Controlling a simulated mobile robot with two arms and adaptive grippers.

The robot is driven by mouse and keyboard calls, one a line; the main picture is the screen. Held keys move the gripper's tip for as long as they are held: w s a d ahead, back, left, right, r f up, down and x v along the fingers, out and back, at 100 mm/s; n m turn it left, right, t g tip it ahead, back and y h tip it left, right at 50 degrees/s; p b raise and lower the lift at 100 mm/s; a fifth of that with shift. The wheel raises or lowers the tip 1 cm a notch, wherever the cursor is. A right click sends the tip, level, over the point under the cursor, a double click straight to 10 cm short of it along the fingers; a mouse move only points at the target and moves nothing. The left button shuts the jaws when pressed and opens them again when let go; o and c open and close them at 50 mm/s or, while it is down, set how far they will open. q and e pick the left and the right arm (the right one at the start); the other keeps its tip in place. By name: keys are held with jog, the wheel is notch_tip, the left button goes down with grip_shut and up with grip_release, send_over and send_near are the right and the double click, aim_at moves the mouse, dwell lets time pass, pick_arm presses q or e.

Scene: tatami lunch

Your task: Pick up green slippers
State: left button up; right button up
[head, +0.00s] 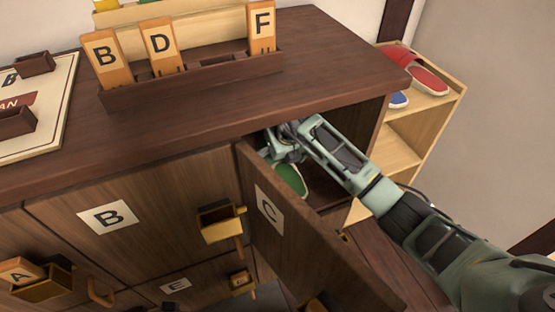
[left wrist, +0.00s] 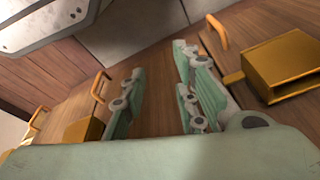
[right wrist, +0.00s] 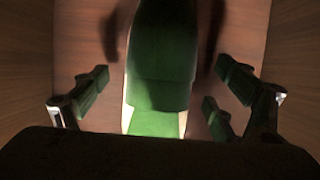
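The green slippers (head: 290,178) are inside the open compartment behind door C, partly hidden by the door and my right gripper. In the right wrist view green footwear (right wrist: 160,75) with a pale edge lies between the fingers; I cannot clearly tell one slipper from two. My right gripper (head: 278,150) reaches into the compartment above the slippers. Its fingers (right wrist: 163,95) are spread wide on either side of the green, with no clear contact. My left gripper (left wrist: 158,95) is open and empty near cabinet fronts, and it is out of the head view.
Door C (head: 300,245) stands open beside my right arm. The cabinet top (head: 330,60) overhangs the compartment. A small shelf (head: 420,120) at the right holds red (head: 430,80) and blue (head: 398,100) slippers. A rack (head: 190,80) on top holds lettered tags B, D and F.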

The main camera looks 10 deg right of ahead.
jog(key=c, duration=1.3)
